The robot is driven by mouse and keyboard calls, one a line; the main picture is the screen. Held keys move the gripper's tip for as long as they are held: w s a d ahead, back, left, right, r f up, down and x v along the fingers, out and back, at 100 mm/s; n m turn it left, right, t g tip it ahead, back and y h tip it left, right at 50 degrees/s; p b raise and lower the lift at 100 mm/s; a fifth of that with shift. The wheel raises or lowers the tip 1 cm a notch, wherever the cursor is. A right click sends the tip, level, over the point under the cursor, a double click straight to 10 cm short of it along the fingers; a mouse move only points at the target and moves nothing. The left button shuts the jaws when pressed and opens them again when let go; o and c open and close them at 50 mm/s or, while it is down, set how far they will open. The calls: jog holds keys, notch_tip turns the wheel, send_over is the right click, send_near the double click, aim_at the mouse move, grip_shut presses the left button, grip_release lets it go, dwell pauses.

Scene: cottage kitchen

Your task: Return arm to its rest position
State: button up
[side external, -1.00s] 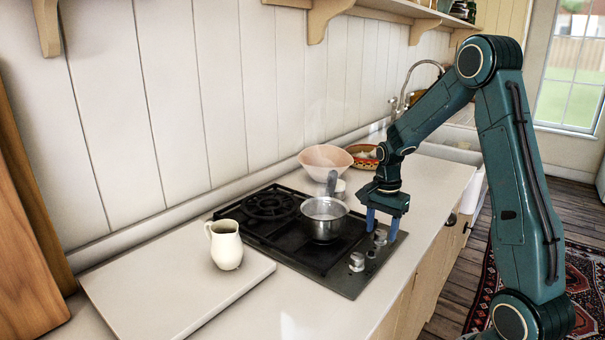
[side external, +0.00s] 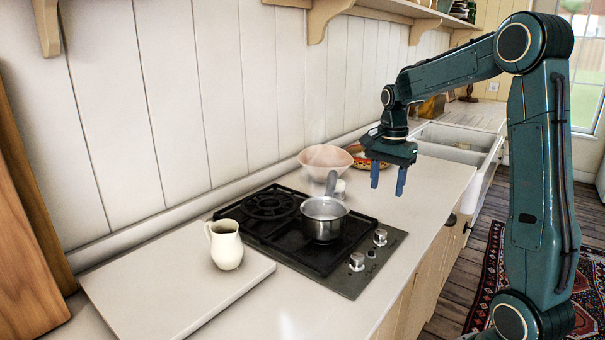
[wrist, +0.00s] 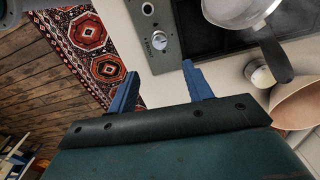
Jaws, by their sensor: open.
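My gripper (side external: 388,180) is open and empty, with its two blue fingers pointing down. It hangs in the air above the counter, to the right of the hob (side external: 330,262) and its knobs. In the wrist view my gripper (wrist: 160,88) has nothing between its fingers. My arm rises from the lower right, bends at the top and reaches left toward the counter.
A steel saucepan (side external: 323,228) stands on the hob. A cream jug (side external: 226,246) stands on a white board (side external: 170,295). A pink bowl (side external: 324,165) and a patterned bowl (side external: 362,160) are behind. A sink (side external: 455,143) lies at the back right.

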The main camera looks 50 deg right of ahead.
jog(key=shift+r, duration=0.45)
jog(key=shift+a, duration=0.1)
jog(key=s+a+r+n+t, duration=0.1)
jog(key=s+a+r+n, duration=0.25)
jog(key=a, duration=0.35)
jog(key=s+a+r+n+t, duration=0.1)
jog(key=s+a+r+n, duration=0.1)
jog(key=a+n, duration=0.35)
jog(key=s+a+f+n+t, duration=0.1)
jog(key=s+a+n+t, duration=0.2)
jog(key=s+a+n, duration=0.6)
jog(key=shift+s+a+f+n+t, duration=0.15)
jog(key=shift+s+a+n+t, duration=0.15)
jog(key=shift+s+a, duration=0.1)
